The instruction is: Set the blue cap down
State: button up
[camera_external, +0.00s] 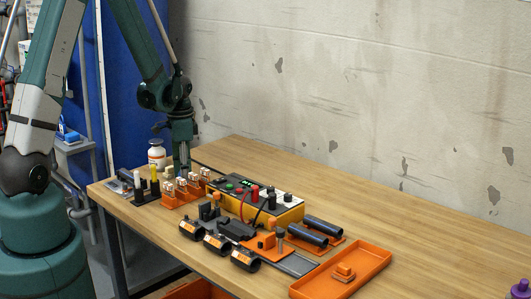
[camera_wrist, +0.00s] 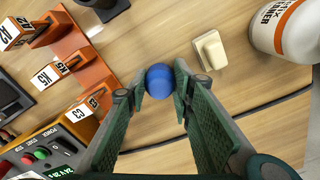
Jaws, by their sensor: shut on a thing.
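The blue cap (camera_wrist: 158,78) shows as a round, smooth blue shape in the wrist view, between my two green fingers. My gripper (camera_wrist: 158,88) is shut on it, with a fingertip against each side. Wood tabletop lies below the cap; I cannot tell whether the cap touches it. In the external view my gripper (camera_external: 183,165) points down over the back left part of the table, behind the orange rack. The cap is too small or hidden to make out there.
A cream block (camera_wrist: 210,50) and a white bottle with an orange band (camera_wrist: 285,28) stand close on the right in the wrist view. An orange rack with labelled boxes (camera_wrist: 88,75) and a control box (camera_wrist: 48,150) lie left. An orange tray (camera_external: 374,262) is at the front.

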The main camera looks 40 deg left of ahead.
jog(key=shift+f, duration=0.15)
jog(key=o, duration=0.7)
jog(key=shift+r, duration=0.2)
jog(key=shift+r+p, duration=1)
jog(key=shift+r, duration=4.95)
